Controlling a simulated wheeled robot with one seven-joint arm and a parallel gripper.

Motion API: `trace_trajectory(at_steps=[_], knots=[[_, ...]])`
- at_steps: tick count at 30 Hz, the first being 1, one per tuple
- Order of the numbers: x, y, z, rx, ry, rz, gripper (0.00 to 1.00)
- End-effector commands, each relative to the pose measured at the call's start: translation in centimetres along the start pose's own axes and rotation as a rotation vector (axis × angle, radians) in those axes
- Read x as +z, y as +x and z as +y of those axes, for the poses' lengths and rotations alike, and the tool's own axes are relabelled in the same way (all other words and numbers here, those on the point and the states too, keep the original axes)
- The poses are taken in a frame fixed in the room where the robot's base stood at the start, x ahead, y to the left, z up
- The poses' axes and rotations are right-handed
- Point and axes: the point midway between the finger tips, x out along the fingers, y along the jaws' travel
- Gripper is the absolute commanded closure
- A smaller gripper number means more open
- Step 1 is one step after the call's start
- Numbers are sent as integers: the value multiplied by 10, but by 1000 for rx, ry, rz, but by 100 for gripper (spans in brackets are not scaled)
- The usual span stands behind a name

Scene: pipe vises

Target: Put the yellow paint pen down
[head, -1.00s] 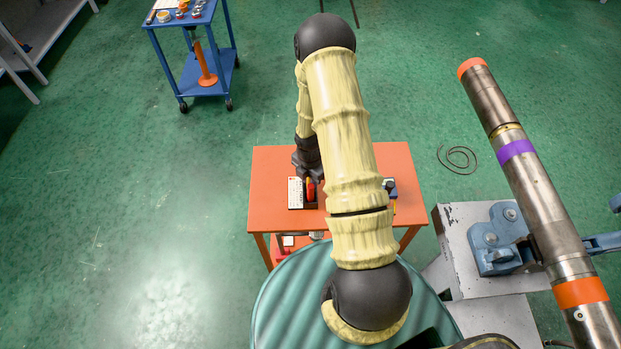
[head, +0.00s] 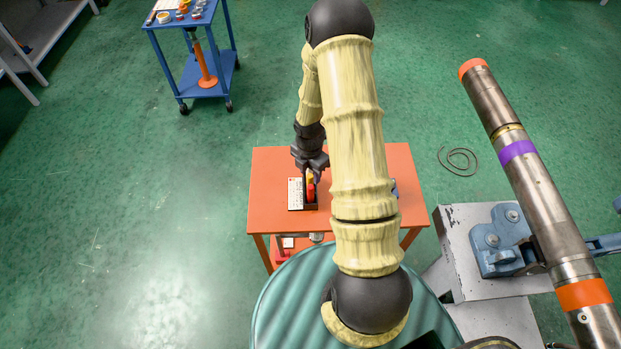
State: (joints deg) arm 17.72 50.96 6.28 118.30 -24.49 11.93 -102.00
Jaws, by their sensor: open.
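A small upright yellow piece (head: 310,177), which looks like the yellow paint pen, shows just below my gripper, with a red piece (head: 310,191) right beside it. Both are at a dark holder (head: 311,206) on the orange table (head: 270,200). My gripper (head: 311,171) points down over this holder with its fingers apart. The fingers are close to the yellow piece; whether they touch it is too small to tell.
A white printed card (head: 295,193) lies left of the holder. My arm hides the table's middle right, where a dark blue item (head: 394,188) partly shows. A pipe (head: 540,190) in a blue vise (head: 495,243) stands at right. A blue cart (head: 206,72) stands far left.

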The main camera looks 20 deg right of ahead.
Motion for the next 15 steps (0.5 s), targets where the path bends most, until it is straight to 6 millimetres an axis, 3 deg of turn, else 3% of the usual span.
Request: trace_trajectory(at_steps=[9, 15], knots=[[1, -50, 0, 3, 1, -2, 59], [0, -71, 0, 1, 1, 0, 59]])
